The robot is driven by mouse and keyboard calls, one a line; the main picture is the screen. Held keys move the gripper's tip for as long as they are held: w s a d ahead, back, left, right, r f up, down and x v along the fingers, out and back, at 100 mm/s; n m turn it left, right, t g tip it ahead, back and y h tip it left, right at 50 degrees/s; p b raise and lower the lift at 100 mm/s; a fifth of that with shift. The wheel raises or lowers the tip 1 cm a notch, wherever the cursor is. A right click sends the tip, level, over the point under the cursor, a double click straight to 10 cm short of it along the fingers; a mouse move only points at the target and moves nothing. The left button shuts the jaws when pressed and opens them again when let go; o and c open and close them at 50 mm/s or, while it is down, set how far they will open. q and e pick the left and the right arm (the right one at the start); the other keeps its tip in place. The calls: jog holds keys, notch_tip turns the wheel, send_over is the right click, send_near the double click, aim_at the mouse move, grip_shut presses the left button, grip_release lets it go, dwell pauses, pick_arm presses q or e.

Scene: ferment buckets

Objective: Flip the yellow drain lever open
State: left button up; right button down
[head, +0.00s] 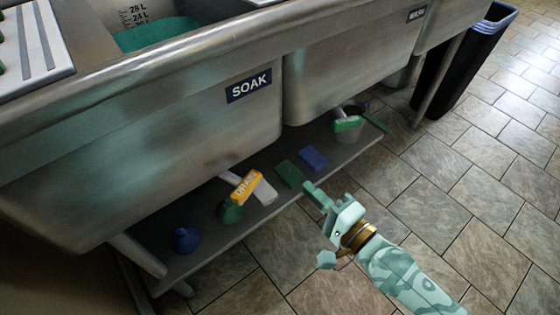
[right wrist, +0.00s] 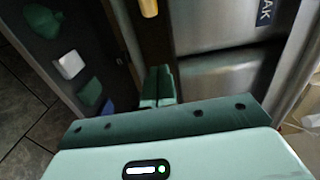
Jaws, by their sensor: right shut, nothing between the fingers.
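The yellow drain lever (head: 246,187), with dark lettering on it, shows under the steel basin labelled SOAK (head: 190,130) in the head view. Its rounded yellow end also shows at the top edge of the right wrist view (right wrist: 149,8). My right gripper (head: 309,188) is to the right of the lever and apart from it, beside the low shelf's front edge. Its green fingers (right wrist: 158,86) are together and hold nothing. The lever's mount is partly hidden below the basin. My left gripper is in neither view.
The low shelf (head: 225,240) holds a blue bottle (head: 186,240), a green item (head: 230,212), a white block (head: 265,192), green and blue pads (head: 313,158) and a small bucket (head: 347,130). A dark bin (head: 465,60) stands at upper right. The tiled floor in front is clear.

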jog(key=shift+w, duration=0.1)
jog(key=x, duration=1)
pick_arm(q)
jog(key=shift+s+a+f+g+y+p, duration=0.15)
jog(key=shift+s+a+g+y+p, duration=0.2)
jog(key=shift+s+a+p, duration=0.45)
pick_arm(e)
jog(key=shift+s+a, duration=0.6)
jog(key=shift+s, duration=0.3)
jog(key=shift+s+a, duration=0.55)
jog(key=shift+s, duration=0.3)
